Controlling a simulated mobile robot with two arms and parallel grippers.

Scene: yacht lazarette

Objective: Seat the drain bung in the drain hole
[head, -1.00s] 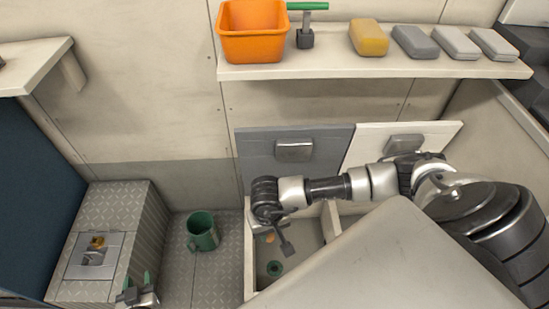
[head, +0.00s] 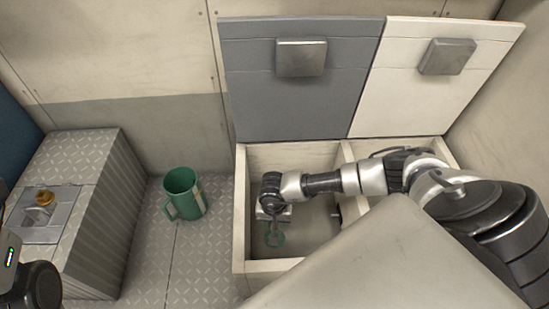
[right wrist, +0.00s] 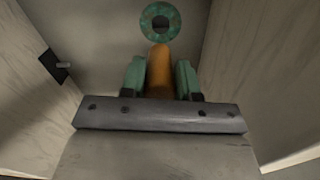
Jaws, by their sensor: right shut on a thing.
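The drain bung (right wrist: 159,70) is an orange-brown cylinder between the green fingers of my right gripper (right wrist: 160,80) in the right wrist view. The gripper is shut on it. The drain hole (right wrist: 160,22) is a dark hole in a speckled green ring on the locker floor. It appears just beyond the bung's tip; I cannot tell the gap between them. In the head view my right gripper (head: 273,222) reaches down inside the open locker, over the green ring (head: 275,240), and the bung cannot be made out. My left gripper is not in view; only dark arm parts show at lower left.
The locker walls (head: 240,215) and a divider (head: 350,155) stand close around my right gripper. A grey lid (head: 300,95) and a white lid (head: 425,90) stand open behind. A green mug (head: 185,195) is on the floor beside a ridged metal box (head: 110,200).

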